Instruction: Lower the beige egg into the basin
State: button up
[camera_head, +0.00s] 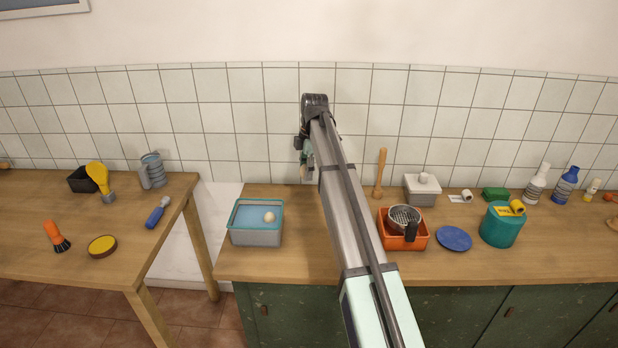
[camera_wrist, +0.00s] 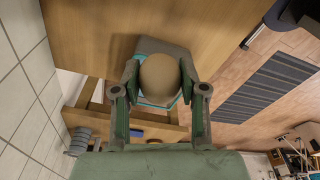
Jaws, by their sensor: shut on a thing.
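A grey basin (camera_head: 255,238) with a light-blue inside stands at the left end of the green counter; a pale egg (camera_head: 269,217) is in it. My gripper (camera_head: 306,168) is above the counter, to the right of the basin and higher, partly hidden by my arm. In the wrist view its two green fingers (camera_wrist: 160,80) are shut on the beige egg (camera_wrist: 160,76), one on each side. The basin also shows in the wrist view behind the egg (camera_wrist: 178,53), mostly hidden by it.
An orange tub (camera_head: 403,242) with a metal strainer, a blue plate (camera_head: 454,238) and a teal canister (camera_head: 501,227) stand to the right. A wooden table (camera_head: 60,205) with tools is at the left, across a gap. Bare counter lies just right of the basin.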

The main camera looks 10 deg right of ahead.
jog(key=a+f, duration=0.3)
jog(key=a, duration=0.7)
jog(key=a+f, duration=0.3)
jog(key=a, duration=0.7)
jog(key=shift+s+a+f+p, duration=0.2)
jog(key=shift+a+p, duration=0.2)
jog(key=shift+p, duration=0.05)
jog(key=shift+f, duration=0.1)
jog(key=shift+f+b, duration=1.3)
jog(key=shift+f, duration=2.8)
jog(key=shift+f+b, duration=0.7)
jog(key=shift+f, duration=1.4)
